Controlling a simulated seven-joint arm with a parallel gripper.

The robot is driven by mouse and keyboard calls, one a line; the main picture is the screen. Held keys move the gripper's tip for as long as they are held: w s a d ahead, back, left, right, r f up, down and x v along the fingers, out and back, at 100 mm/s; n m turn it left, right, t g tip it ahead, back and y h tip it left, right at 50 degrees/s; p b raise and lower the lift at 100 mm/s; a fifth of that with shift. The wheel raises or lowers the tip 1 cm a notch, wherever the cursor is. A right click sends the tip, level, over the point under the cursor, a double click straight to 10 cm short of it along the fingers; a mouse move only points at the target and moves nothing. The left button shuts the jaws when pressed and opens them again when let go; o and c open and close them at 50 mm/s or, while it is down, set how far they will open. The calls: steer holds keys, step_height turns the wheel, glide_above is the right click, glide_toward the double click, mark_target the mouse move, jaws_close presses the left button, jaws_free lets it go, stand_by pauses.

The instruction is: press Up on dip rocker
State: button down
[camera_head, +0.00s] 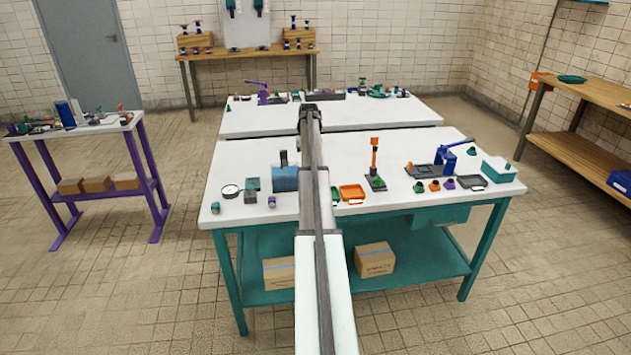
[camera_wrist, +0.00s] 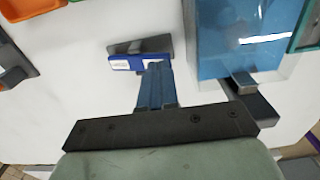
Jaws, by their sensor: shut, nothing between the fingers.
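A small dark grey unit with a blue, white-marked front edge (camera_wrist: 140,54) lies on the white tabletop in the wrist view. It may be the dip rocker, but its markings are too small to read. My gripper (camera_wrist: 155,68) is shut and empty, its fingers together. In this picture the fingertips overlap the lower right side of the blue edge; I cannot tell whether they touch it. In the head view my arm covers the middle of the near table, and neither this unit nor my fingertips can be made out.
A clear-walled blue tank (camera_head: 285,178) stands close by; it also shows in the wrist view (camera_wrist: 235,45), right of my fingers. An orange tray (camera_head: 352,193) lies right of my arm. A round gauge (camera_head: 231,191) and a blue lever press (camera_head: 455,158) stand farther out.

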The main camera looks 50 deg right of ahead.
steer(key=shift+f, duration=1.45)
steer(key=shift+r, duration=0.1)
steer(key=shift+r, duration=4.2)
